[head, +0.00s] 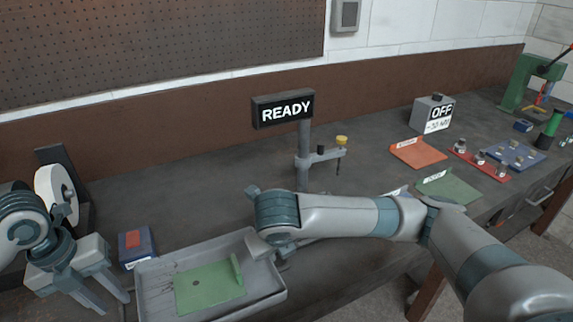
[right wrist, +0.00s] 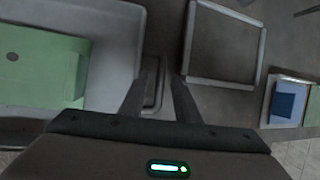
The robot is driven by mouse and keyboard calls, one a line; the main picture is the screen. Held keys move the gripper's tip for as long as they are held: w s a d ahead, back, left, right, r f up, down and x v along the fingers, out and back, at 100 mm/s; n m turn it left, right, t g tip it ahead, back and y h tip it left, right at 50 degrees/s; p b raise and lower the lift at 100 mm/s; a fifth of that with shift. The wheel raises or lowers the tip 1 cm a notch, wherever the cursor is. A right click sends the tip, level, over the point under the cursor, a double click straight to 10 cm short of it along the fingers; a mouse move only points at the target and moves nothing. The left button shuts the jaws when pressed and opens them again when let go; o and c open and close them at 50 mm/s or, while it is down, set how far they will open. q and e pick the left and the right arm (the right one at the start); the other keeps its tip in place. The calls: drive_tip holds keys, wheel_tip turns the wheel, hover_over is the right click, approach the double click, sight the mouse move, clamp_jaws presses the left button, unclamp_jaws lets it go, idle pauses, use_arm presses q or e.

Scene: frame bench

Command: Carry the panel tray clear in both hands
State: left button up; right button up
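The grey panel tray (head: 262,293) sits on the dark bench at the front, with a green panel (head: 208,287) lying inside it. The tray wall (right wrist: 125,50) and green panel (right wrist: 35,70) also show in the right wrist view. My left gripper (head: 113,304) is open and empty just off the tray's left end. My right gripper (right wrist: 162,78) is at the tray's right end, fingers apart, with the tray's end handle (right wrist: 155,100) showing between them. I cannot tell whether either finger touches it. In the head view my right arm partly hides that end.
A blue box with a red top (head: 136,246) stands close behind the tray's left end. A white reel (head: 57,194) is at the left. The READY sign post (head: 303,150) stands behind my right forearm. An orange mat (head: 418,153) and green mat (head: 450,188) lie further right.

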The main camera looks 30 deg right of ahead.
use_arm(q)
wheel_tip(320, 180, up, 8)
drive_tip(key=a, duration=0.1)
drive_tip(key=shift+a, duration=0.25)
drive_tip(key=shift+r, duration=0.1)
use_arm(e)
drive_tip(key=shift+r, duration=0.15)
drive_tip(key=v, duration=1.1)
drive_tip(key=shift+s+r, duration=0.25)
drive_tip(key=shift+r, duration=0.05)
drive_tip(key=shift+a, duration=0.15)
idle(0.4)
